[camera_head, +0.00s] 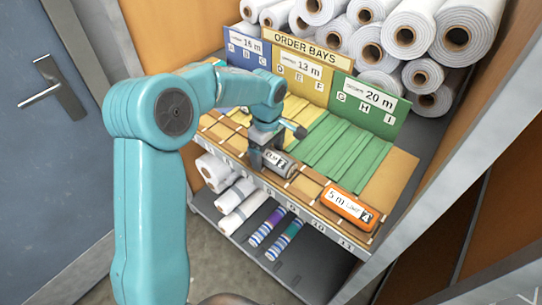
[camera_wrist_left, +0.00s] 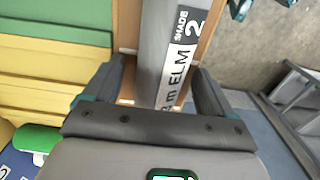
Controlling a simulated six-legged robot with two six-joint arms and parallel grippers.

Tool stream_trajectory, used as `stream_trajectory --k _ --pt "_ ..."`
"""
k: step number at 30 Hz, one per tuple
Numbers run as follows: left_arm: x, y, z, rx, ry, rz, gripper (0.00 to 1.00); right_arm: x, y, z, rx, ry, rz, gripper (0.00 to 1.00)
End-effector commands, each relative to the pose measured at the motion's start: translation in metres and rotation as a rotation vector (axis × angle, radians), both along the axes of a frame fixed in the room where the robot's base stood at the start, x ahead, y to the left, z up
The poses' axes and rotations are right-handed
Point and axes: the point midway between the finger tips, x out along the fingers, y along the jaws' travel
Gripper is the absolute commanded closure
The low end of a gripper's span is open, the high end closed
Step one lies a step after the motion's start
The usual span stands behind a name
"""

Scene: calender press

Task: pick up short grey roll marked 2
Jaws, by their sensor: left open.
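The short grey roll marked 2 (camera_head: 280,164) lies on the front wooden ledge of the shelf in the head view. In the left wrist view the roll (camera_wrist_left: 178,48) carries a white label with "ELM" and "SHADE 2". My left gripper (camera_head: 266,150) is above the roll's left end and partly hides it in the head view. In the left wrist view its open jaws stand on either side of the roll's near end, with visible gaps. Contact with the roll cannot be made out. My right gripper is not in view.
An orange roll marked 5 m (camera_head: 348,206) lies right of the grey roll on the same ledge. Behind are blue, yellow and green order bays (camera_head: 372,103) and stacked white rolls (camera_head: 405,37). White and striped rolls (camera_head: 268,227) lie on the lower shelf. A grey door (camera_head: 50,130) is left.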

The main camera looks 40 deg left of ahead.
Motion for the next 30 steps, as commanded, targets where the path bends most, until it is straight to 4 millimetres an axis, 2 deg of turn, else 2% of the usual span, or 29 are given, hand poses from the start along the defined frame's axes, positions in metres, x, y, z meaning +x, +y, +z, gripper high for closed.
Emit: stream_trajectory --k 3,4,9,17,22,26,30 --pt "0.0 0.0 0.0 0.0 0.0 0.0 0.15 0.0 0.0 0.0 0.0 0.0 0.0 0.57" --pt "0.0 0.0 0.0 0.0 0.0 0.0 0.21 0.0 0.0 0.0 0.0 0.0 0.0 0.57" --pt "0.0 0.0 0.0 0.0 0.0 0.0 0.77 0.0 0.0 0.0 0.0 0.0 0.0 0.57" --pt "0.0 0.0 0.0 0.0 0.0 0.0 0.77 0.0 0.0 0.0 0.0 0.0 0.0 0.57" --pt "0.0 0.0 0.009 0.0 -0.001 0.0 0.77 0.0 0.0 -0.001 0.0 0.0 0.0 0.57" --pt "0.001 0.0 0.029 0.0 -0.005 0.0 0.77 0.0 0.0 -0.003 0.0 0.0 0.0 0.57" --pt "0.001 0.0 0.067 0.0 -0.007 0.0 0.77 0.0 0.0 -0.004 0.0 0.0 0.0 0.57"
